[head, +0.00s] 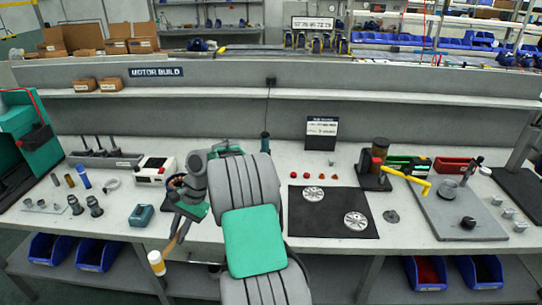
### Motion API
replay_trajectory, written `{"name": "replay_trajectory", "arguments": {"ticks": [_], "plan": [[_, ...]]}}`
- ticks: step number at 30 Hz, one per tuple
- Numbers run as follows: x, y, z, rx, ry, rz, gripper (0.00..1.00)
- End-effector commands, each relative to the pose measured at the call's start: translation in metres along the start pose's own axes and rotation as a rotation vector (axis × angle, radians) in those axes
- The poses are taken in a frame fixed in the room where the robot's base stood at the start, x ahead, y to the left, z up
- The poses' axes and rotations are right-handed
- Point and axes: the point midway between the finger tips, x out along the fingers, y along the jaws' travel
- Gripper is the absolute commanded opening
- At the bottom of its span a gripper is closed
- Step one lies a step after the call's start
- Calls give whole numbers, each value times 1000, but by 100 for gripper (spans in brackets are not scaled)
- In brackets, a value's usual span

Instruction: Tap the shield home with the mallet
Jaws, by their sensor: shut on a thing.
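My gripper (190,208) is at the bench's front edge, left of centre, shut on the wooden handle of the mallet (177,237). The mallet tilts down to the left, its yellow and white head (157,263) beyond the front edge. Two round silver slotted discs lie on a black mat right of my arm, a far one (313,194) and a near one (356,221). They look like shields, but I cannot tell which one the task means. My arm covers part of the bench between the gripper and the mat. The gripper is well apart from both discs.
Several small red parts (306,174) lie behind the mat. A black stand with a brown cylinder (380,150) and a yellow lever (405,179) stand right of it. A grey plate (440,215) lies further right. A teal box (142,215) sits left of my gripper.

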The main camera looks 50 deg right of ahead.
Motion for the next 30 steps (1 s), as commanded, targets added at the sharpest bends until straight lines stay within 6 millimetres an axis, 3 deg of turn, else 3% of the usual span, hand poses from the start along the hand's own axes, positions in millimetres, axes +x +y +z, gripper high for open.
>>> {"name": "replay_trajectory", "arguments": {"ticks": [1,5,9,15,18,21,30], "plan": [[-28,5,-21,98,38,-43,0],[-89,26,-77,379,139,-159,0],[-159,62,-130,676,246,-282,0],[-238,118,-180,1008,363,-416,0],[-260,136,-191,1100,395,-453,0],[-269,145,-197,1143,410,-469,0],[-252,153,-205,1150,413,-471,0]]}}
